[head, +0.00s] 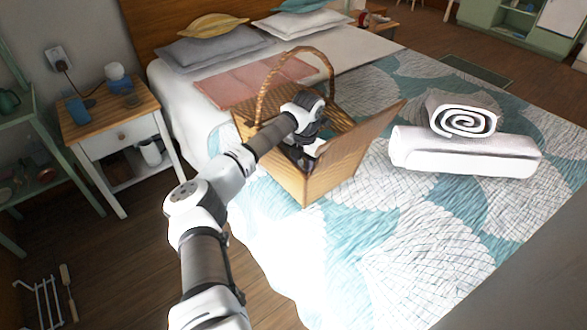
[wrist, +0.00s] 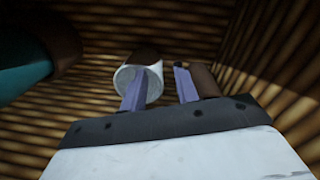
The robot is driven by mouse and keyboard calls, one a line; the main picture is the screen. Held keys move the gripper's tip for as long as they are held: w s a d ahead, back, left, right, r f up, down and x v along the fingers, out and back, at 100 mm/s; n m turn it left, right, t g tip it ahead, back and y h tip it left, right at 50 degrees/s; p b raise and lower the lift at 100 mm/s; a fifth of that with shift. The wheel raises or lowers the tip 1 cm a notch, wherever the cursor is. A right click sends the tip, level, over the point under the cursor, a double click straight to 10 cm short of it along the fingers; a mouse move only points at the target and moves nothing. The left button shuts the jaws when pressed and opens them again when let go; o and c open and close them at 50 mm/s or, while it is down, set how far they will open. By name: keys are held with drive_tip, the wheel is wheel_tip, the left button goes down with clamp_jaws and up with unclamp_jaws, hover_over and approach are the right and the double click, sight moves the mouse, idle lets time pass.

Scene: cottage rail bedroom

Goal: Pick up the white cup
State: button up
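A white, round-rimmed thing that looks like the cup (wrist: 122,77) lies in the wicker basket, with a brown part behind its rim, in the wrist view. My gripper (wrist: 158,67) is down inside the basket with its two purple fingers apart. The left finger overlaps the cup's round mouth; I cannot tell whether it is inside or in front of it. The right finger is to the right of the cup, beside a brown thing (wrist: 203,78). In the head view the basket (head: 338,178) stands on the bed, and its wall hides my fingertips and the cup.
The basket's arched handle (head: 262,88) rises beside my arm, and its lid (head: 365,140) stands open to the right. A teal and brown thing (wrist: 22,68) is at the left inside. Rolled white towels (head: 465,155) lie on the bed; a nightstand (head: 105,125) stands left.

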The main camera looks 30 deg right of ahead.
clamp_jaws()
idle(0.4)
